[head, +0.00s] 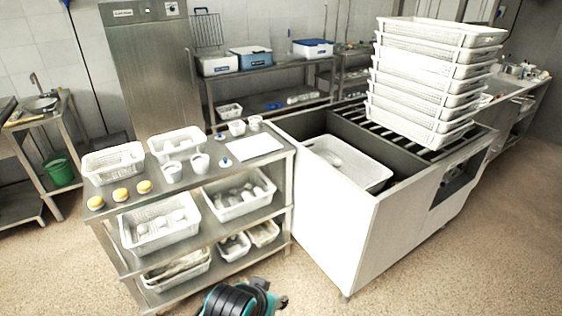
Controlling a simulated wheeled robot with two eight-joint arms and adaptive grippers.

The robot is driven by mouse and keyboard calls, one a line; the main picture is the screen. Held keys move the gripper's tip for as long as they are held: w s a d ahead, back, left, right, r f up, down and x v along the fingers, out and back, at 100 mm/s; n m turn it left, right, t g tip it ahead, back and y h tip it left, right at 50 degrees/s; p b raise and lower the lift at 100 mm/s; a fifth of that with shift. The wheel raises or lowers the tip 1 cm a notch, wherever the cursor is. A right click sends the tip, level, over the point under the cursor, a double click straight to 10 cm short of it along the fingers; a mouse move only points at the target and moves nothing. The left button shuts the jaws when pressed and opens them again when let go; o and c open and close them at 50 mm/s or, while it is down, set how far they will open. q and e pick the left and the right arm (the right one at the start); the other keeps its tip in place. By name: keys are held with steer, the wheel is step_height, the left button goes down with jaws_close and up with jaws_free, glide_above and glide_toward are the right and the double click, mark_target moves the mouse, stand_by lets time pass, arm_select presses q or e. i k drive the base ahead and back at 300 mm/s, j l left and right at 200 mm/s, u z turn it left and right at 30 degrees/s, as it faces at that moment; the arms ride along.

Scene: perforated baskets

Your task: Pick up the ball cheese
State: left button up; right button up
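Three small round yellow cheeses with pale sides stand in a slanting row on the top of a steel shelf table at the left. The left one (96,203) is nearest the table's left corner, the middle one (120,195) is beside it, and the right one (144,186) is farthest along. They are apart from each other and look upright. Which one is the ball cheese I cannot tell.
White perforated baskets (113,161) and small white cups (200,162) stand behind the cheeses on the table (270,172). Baskets with contents sit on the shelves below. A white cabinet (335,225) with a tall basket stack (425,85) stands at right.

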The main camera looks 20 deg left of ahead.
mark_target(336, 163)
steer(key=u, duration=0.3)
steer(key=i+z, duration=0.2)
steer(key=z, duration=0.15)
steer(key=i+z, duration=0.15)
steer(key=z, duration=0.2)
steer(key=i+j+z, duration=0.15)
steer(key=z, duration=0.2)
steer(key=i+j+z, duration=0.15)
steer(key=i+j, duration=0.4)
steer(key=i+j+z, duration=0.15)
steer(key=i+j, duration=0.4)
steer(key=j, duration=0.1)
